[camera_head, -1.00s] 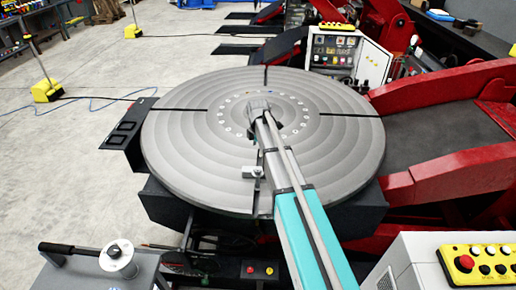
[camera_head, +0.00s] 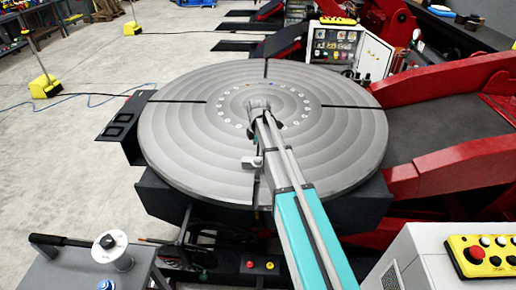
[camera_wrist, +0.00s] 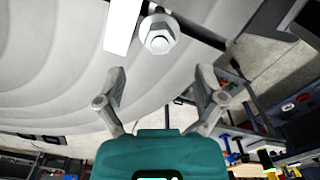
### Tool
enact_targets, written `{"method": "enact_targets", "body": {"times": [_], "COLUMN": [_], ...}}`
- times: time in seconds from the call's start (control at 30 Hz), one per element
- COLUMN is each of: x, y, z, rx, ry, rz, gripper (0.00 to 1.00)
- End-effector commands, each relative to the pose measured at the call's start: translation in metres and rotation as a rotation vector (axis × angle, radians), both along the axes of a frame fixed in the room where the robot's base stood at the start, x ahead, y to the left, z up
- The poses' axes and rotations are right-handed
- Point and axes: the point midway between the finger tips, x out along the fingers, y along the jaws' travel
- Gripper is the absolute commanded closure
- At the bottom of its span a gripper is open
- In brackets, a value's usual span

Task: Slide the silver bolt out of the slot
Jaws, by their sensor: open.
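The silver bolt (camera_wrist: 160,38) shows in the wrist view with its hex head towards me. It sits at a dark slot (camera_wrist: 205,36) in the grey round table, beside a pale flat block (camera_wrist: 121,24). In the head view a small grey block (camera_head: 250,162) lies at the front slot, partly behind my arm; I cannot make out the bolt there. My gripper (camera_wrist: 161,78) is open and empty in the wrist view. Its two fingers are spread below the bolt in the picture, apart from it.
The round table (camera_head: 190,145) has more slots and a ring of small holes. Red machine arms (camera_head: 440,90) stand at the right. Floor is open at left.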

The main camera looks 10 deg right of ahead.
Motion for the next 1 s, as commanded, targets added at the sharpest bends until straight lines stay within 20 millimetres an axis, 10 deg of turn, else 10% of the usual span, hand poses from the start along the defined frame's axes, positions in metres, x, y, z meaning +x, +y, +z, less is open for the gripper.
{"method": "enact_targets", "body": {"times": [1.0], "x": [0.0], "y": [0.0], "z": [-0.077], "rx": [0.0], "ry": [0.0], "rz": [0.0], "gripper": [0.12]}}
